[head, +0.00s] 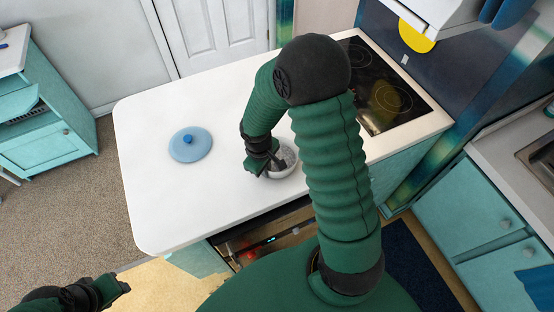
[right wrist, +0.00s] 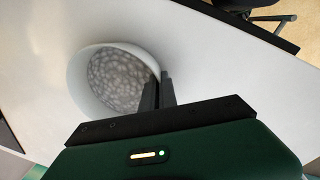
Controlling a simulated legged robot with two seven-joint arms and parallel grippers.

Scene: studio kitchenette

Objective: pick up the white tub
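The white tub (head: 291,169) stands on the white counter, partly hidden by my right gripper. In the right wrist view the tub (right wrist: 78,72) is round and open, with a grey speckled inside. My right gripper (head: 268,168) is at the tub's left side in the head view. In the right wrist view its two fingers (right wrist: 158,88) are close together at the rim, one inside and one outside, with the wall between them. I cannot tell any lift off the counter. My left gripper (head: 122,286) is low at the left, away from the counter; its finger opening is unclear.
A black cooktop (head: 385,95) is at the right end. An oven front (head: 262,238) is below the near edge.

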